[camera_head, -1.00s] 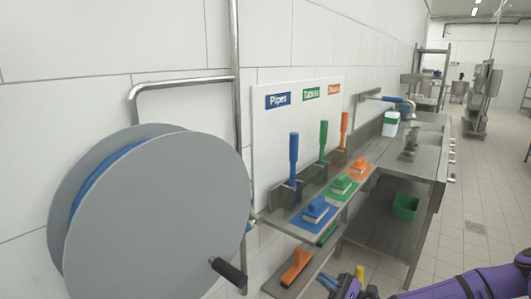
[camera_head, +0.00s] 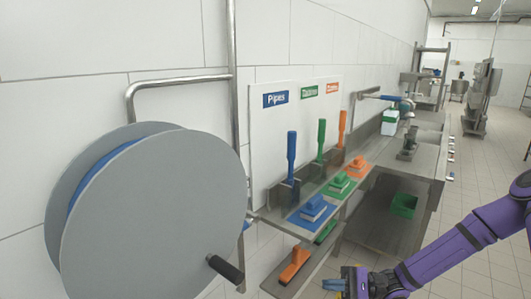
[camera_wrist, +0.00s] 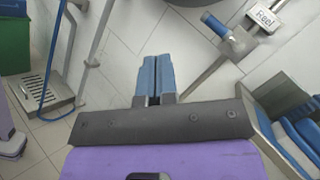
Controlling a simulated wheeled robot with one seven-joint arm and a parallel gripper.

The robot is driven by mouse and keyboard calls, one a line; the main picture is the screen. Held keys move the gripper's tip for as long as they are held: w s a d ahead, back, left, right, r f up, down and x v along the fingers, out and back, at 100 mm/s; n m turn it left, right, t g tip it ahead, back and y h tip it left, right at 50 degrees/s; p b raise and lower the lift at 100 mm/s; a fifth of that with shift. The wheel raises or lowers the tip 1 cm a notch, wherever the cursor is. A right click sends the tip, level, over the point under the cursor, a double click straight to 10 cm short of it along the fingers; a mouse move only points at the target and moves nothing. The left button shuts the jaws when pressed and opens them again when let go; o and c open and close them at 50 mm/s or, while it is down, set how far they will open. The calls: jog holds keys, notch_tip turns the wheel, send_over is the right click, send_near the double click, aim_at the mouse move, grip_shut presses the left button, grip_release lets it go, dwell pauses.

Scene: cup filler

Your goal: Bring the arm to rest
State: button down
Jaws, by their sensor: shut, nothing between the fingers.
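My gripper (camera_head: 345,284) shows at the bottom of the head view, at the end of my purple arm, in front of the lower shelf. In the wrist view its two blue fingers (camera_wrist: 154,76) are pressed together, with nothing between them. They point over the tiled floor and touch nothing that I can see. My arm bends and runs out past the right edge of the head view.
The grey hose reel (camera_head: 150,215) stands close at the left. A shelf with blue, green and orange brushes (camera_head: 312,208) runs along the wall. An orange squeegee (camera_head: 294,265) lies on the lower shelf (camera_head: 312,270). The tiled aisle (camera_head: 478,178) at right is clear.

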jog(key=s+d+r+n+t+h, duration=0.2)
jog(key=s+d+r+h, duration=0.2)
jog(key=r, duration=0.8)
jog(key=s+d+r+n+t+h, duration=0.2)
jog(key=s+d+r+h, duration=0.3)
jog(key=s+r+h, duration=0.4)
jog(key=s+d+r+n+t+h, duration=0.2)
jog(key=s+d+r+n+h, duration=0.2)
jog(key=r, duration=1.1)
jog(key=s+h, duration=0.3)
jog(key=shift+s+d, duration=0.25)
jog(key=shift+s, duration=0.05)
